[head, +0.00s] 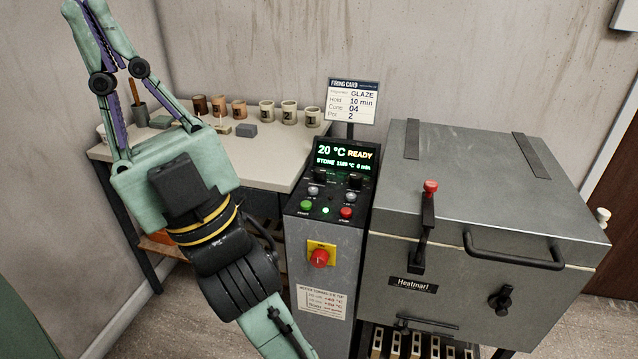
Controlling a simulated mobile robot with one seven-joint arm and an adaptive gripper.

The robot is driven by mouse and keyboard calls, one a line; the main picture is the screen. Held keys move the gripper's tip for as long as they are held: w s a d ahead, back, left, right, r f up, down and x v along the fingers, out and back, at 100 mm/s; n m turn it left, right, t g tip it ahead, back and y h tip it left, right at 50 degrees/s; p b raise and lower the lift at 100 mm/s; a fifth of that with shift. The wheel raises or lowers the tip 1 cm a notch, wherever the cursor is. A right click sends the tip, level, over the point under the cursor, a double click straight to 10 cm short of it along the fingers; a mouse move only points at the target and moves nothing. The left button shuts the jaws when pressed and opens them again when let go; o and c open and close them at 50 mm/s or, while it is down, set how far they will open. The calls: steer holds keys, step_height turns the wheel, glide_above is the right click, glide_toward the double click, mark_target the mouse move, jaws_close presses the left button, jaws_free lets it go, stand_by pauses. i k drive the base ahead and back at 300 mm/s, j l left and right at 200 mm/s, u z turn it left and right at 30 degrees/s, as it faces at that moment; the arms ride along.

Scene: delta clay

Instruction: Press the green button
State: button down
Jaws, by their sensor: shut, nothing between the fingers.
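The green button (305,205) is on the sloped face of the control panel (327,245), at its lower left. A small lit green lamp (325,210) is just right of it, then a red button (345,212). My gripper (93,4) is at the upper left, pointing up in the picture, with its fingers shut and empty. It is well to the left of the panel and apart from the green button. Nothing covers the button.
A grey kiln (480,190) with a red-topped lever (430,187) stands right of the panel. A yellow-backed red emergency knob (319,257) is on the panel's front. A table (275,165) with several pots is behind my arm.

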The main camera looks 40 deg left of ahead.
mark_target(305, 205)
steer(key=i+j, duration=0.15)
steer(key=i, duration=0.25)
steer(key=i+j, duration=0.15)
steer(key=i, duration=0.2)
steer(key=u, duration=1.8)
